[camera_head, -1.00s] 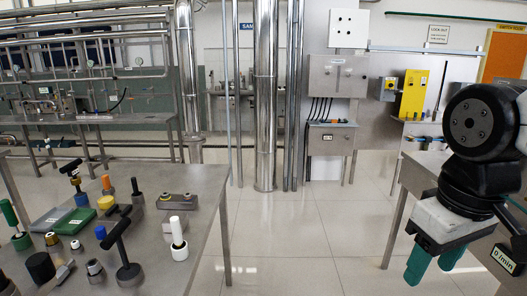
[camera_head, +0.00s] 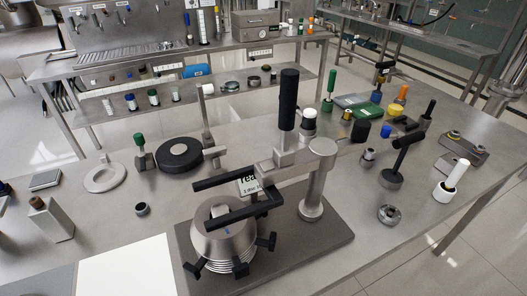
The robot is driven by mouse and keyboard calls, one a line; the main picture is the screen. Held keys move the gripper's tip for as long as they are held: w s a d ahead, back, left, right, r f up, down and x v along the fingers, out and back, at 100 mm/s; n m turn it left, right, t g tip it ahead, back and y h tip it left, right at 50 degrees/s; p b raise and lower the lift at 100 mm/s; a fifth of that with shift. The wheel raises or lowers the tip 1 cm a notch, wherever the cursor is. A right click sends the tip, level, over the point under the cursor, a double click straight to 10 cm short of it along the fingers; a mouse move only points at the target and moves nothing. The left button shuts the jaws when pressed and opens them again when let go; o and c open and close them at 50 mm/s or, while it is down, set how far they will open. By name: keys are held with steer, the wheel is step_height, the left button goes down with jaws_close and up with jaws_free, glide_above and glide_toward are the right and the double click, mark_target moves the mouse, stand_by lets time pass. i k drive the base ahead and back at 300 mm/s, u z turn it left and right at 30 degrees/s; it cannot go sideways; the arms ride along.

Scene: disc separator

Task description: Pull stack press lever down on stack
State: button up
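The stack press stands on a dark grey base plate (camera_head: 325,240) in the lower middle of the head view. Its steel post (camera_head: 315,180) carries a horizontal arm. A lever with a thick black grip (camera_head: 289,100) stands upright above that arm. A black fork (camera_head: 238,212) reaches left from the press over the disc stack (camera_head: 222,235). The stack is a silver cone with ringed lower edges and black knobs around it. I cannot tell whether the fork touches the stack. My gripper is not in view now.
A black-topped round device (camera_head: 180,155) and a pale ring (camera_head: 105,177) lie left of the press. Several tools crowd the right, including a black T-handle (camera_head: 401,160) and a white-handled tool (camera_head: 455,180). A white sheet (camera_head: 128,270) lies front left.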

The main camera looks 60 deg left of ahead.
mark_target(284, 156)
steer(key=u, duration=1.75)
